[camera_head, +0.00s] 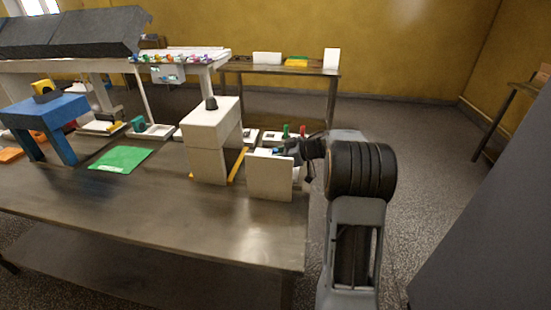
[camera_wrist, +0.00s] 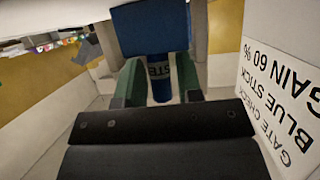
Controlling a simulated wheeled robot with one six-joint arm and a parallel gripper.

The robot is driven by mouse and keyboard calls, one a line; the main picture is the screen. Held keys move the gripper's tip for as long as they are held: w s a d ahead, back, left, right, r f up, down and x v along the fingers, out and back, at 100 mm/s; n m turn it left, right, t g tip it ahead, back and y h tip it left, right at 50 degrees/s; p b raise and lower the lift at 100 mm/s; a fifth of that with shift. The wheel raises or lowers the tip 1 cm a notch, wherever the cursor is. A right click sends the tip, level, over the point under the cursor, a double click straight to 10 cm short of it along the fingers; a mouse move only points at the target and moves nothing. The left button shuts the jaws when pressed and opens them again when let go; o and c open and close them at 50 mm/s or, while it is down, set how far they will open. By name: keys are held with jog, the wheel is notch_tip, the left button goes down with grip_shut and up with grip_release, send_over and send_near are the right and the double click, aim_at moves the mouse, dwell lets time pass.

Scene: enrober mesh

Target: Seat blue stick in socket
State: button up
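In the wrist view the blue stick (camera_wrist: 160,72) stands between the two green-sided fingers of my gripper (camera_wrist: 160,85), which close in on it from both sides. Part of a light label with dark letters shows on it. A wide blue block (camera_wrist: 150,28) lies directly beyond it; I cannot tell whether they are one piece. In the head view my gripper (camera_head: 288,152) is at the right end of the metal table, mostly hidden behind a white panel (camera_head: 268,175). The socket cannot be made out.
A white sign (camera_wrist: 285,100) reading "GATE CHECK BLUE STICK GAIN 60%" stands close on the right in the wrist view. A tall white block (camera_head: 208,150), green mat (camera_head: 122,159) and blue stand (camera_head: 47,115) are on the table (camera_head: 200,215). The table's front is clear.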

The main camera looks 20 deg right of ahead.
jog(key=p+v, duration=0.1)
jog(key=v, duration=1.1)
jog(key=shift+a+r, duration=0.1)
